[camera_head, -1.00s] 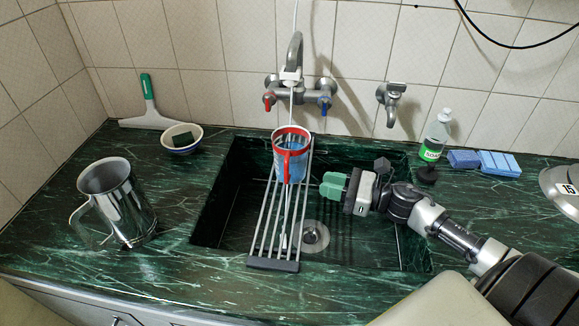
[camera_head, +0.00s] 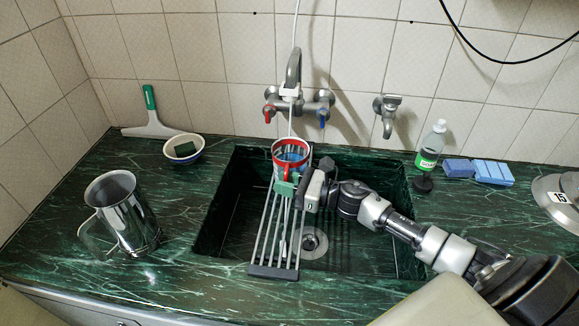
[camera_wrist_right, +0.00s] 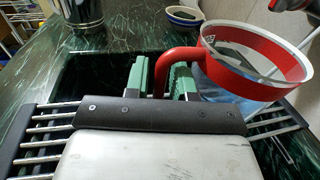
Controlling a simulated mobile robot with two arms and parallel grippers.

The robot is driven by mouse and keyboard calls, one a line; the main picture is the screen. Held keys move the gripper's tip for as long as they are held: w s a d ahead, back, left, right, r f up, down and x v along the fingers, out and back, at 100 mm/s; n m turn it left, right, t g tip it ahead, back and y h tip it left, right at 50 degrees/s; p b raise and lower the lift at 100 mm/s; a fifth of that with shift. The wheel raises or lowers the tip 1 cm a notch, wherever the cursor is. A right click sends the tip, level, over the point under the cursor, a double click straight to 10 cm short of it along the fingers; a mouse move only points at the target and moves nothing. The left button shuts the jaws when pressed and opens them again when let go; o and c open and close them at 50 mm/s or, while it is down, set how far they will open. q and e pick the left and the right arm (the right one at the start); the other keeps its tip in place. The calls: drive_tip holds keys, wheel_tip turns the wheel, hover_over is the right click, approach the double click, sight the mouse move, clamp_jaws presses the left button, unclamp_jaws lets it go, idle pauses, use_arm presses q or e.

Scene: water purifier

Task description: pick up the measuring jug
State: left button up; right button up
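The measuring jug (camera_head: 290,155) is clear with a red rim and a red handle, and looks bluish inside. It stands upright on the metal rack across the sink, under the tap. My right gripper (camera_head: 288,186) is at its front, at the handle. In the right wrist view the green fingers (camera_wrist_right: 160,82) stand on either side of the jug's red handle (camera_wrist_right: 181,55), with a small gap seen beside it, so they look open around it. The lower handle is hidden between the fingers. My left gripper is not in view.
The rack (camera_head: 273,270) bridges the dark sink (camera_head: 225,215). A steel pitcher (camera_head: 125,215) stands left, near a bowl (camera_head: 184,149) with a sponge. A soap bottle (camera_head: 431,147) and blue sponges (camera_head: 480,171) are at right. The tap (camera_head: 292,75) hangs above the jug.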

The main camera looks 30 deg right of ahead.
clamp_jaws()
drive_tip(key=shift+r, duration=0.15)
idle(0.4)
